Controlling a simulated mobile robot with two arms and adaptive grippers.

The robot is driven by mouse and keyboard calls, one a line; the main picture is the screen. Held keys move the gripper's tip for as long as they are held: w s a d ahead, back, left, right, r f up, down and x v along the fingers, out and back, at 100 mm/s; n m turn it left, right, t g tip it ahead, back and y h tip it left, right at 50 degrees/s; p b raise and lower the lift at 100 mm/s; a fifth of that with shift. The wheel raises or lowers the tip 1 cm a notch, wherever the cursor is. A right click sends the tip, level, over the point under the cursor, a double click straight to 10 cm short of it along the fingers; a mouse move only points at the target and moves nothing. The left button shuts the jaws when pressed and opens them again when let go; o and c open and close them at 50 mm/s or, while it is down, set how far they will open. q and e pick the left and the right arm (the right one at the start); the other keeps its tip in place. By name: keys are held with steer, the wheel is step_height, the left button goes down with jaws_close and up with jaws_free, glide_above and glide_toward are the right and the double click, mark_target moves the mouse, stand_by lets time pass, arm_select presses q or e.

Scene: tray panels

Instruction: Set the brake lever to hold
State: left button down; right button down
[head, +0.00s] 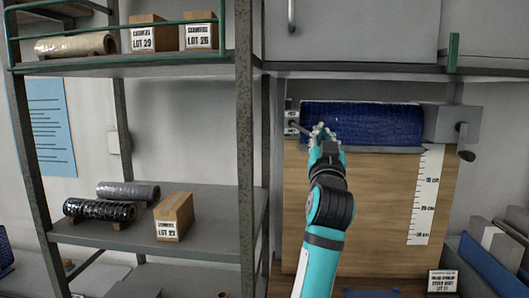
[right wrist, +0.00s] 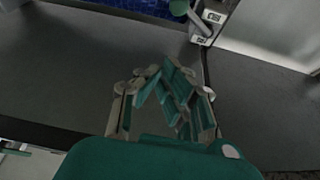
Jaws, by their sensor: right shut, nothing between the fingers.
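The brake lever (right wrist: 199,22) shows at the top of the right wrist view, a grey arm with a rounded green end, beside a small labelled plate (right wrist: 214,16). In the head view the plate (head: 291,122) sits at the left end of a blue roll (head: 362,124), and the lever is largely hidden by my gripper. My right gripper (head: 322,132) is in front of the roll's left end; in the right wrist view its fingers (right wrist: 158,76) are shut and empty, apart from the lever. I cannot read the lever's setting. My left gripper is out of view.
A hand crank (head: 464,142) is at the roll's right end. A wooden board (head: 350,215) with a scale strip (head: 425,195) is below. A metal shelf rack (head: 246,150) with boxes and rolls stands at left. A blue bin (head: 485,265) is at lower right.

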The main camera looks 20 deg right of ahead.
steer(key=s+a+f+n+g+y, duration=0.2)
steer(key=a+f+y, duration=0.1)
steer(key=f, duration=0.9)
steer(key=s+a+f+n+g+y, duration=0.2)
steer(key=a+f+n+y, duration=0.15)
steer(key=f, duration=0.85)
steer(key=s+a+f+n+g+y, duration=0.15)
steer(key=a+f, duration=0.25)
steer(key=f, duration=0.8)
steer(key=s+a+f+n+g+y, duration=0.1)
steer(key=s+a+f+g+y, duration=0.15)
steer(key=s+f, duration=0.55)
steer(key=s+a+f+n+g+y, duration=0.1)
steer(key=s+a+f+g, duration=0.4)
steer(key=s, duration=0.6)
steer(key=s+a+f+n+g+y, duration=0.1)
steer(key=s+a+f+g, duration=0.1)
steer(key=s+f, duration=0.65)
step_height(320, 180, down, 24)
steer(key=s+g, duration=0.2)
steer(key=s+d+f+g, duration=0.1)
steer(key=s+d+f, duration=0.1)
steer(key=s+f, duration=1.4)
steer(key=shift+s+d+f, duration=0.35)
steer(key=shift+f, duration=0.55)
